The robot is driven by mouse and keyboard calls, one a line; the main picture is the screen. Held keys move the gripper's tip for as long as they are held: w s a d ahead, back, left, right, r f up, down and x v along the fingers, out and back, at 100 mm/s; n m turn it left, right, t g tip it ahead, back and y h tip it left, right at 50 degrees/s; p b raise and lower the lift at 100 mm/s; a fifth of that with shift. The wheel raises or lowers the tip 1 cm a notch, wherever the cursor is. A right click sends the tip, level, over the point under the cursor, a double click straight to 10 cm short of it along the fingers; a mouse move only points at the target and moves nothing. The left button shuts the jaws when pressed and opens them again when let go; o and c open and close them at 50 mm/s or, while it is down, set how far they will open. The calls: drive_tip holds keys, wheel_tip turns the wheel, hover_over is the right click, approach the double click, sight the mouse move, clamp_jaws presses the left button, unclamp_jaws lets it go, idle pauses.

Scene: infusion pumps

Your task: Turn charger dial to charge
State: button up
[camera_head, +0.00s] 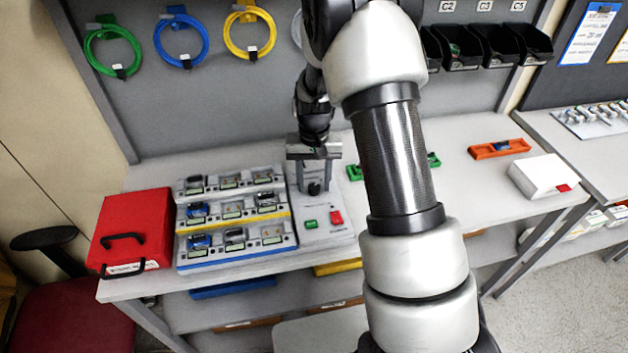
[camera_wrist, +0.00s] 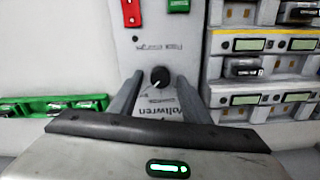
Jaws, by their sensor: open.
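The charger (camera_head: 330,236) is a light grey panel unit on the bench, with a black dial (camera_head: 314,188) near its upper part. In the wrist view the dial (camera_wrist: 160,77) is a round black knob with a pale mark, and small lettering is printed near it. My gripper (camera_head: 315,180) is open and points down over the dial. In the wrist view the dial shows between the two fingertips of my gripper (camera_wrist: 159,80), with a gap on each side. I cannot tell whether the fingertips reach down around it or stay above it.
A green switch (camera_head: 311,224) and a red switch (camera_head: 336,217) sit on the charger. A tiered rack (camera_head: 240,258) of small devices stands close on its left, then a red case (camera_head: 130,232). Green trays (camera_head: 355,172) lie to the right, partly behind my arm. A white box (camera_head: 540,177) is farther right.

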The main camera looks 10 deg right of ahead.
drive_tip(key=shift+f, duration=0.15)
drive_tip(key=c, duration=1)
drive_tip(key=shift+c, duration=0.2)
drive_tip(key=shift+n+b, duration=0.3)
drive_tip(key=n+b, duration=0.1)
drive_tip(key=n, duration=0.2)
drive_tip(key=shift+n+b, duration=0.3)
drive_tip(key=shift+b, duration=0.1)
drive_tip(key=shift+a+n+b, duration=0.1)
drive_tip(key=shift+n+b, duration=0.4)
drive_tip(key=shift+n, duration=1.8)
drive_tip(key=o, duration=1)
